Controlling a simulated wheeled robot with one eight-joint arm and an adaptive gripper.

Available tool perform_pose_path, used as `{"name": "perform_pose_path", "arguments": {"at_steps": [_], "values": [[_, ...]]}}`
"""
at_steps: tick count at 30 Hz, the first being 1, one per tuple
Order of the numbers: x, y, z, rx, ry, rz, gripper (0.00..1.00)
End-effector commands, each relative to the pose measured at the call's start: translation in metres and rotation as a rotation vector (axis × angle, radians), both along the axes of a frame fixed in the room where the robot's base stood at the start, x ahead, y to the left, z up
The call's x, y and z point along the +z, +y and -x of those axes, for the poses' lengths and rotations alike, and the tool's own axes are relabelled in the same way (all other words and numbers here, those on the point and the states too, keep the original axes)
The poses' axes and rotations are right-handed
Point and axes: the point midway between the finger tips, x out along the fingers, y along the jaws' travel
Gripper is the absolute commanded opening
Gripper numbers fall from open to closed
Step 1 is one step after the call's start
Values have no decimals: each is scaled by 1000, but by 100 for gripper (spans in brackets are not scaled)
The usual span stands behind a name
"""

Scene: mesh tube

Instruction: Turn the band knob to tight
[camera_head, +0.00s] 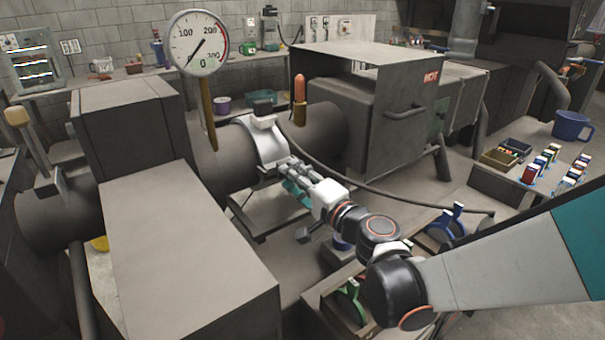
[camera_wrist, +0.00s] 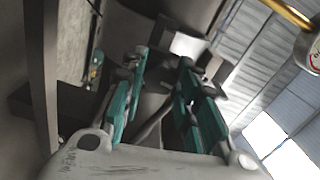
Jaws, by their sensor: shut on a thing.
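A pale metal band (camera_head: 262,143) wraps around the thick dark tube (camera_head: 226,150) in the middle of the head view. My gripper (camera_head: 287,172) is at the band's lower right side, coming in from the right. Its fingers are shut on the band knob, which they mostly hide in the head view. In the wrist view my gripper (camera_wrist: 163,70) shows two teal-padded fingers with a narrow gap, and a pale part of the band (camera_wrist: 188,45) just beyond the tips. The knob's setting cannot be read.
A round gauge (camera_head: 199,43) stands on a post left of the band. An orange-topped handle (camera_head: 300,88) rises to its right. A dark hose (camera_head: 385,200) runs rightward behind my arm. A bin with coloured clamps (camera_head: 350,300) is below; a blue mug (camera_head: 571,126) stands far right.

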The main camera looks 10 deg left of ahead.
Motion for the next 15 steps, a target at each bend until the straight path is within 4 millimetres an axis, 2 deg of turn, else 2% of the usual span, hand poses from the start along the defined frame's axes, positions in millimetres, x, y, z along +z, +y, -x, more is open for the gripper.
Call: {"name": "perform_pose_path", "arguments": {"at_steps": [15], "values": [[-1, 0, 1, 1, 25, -22, 5]]}}
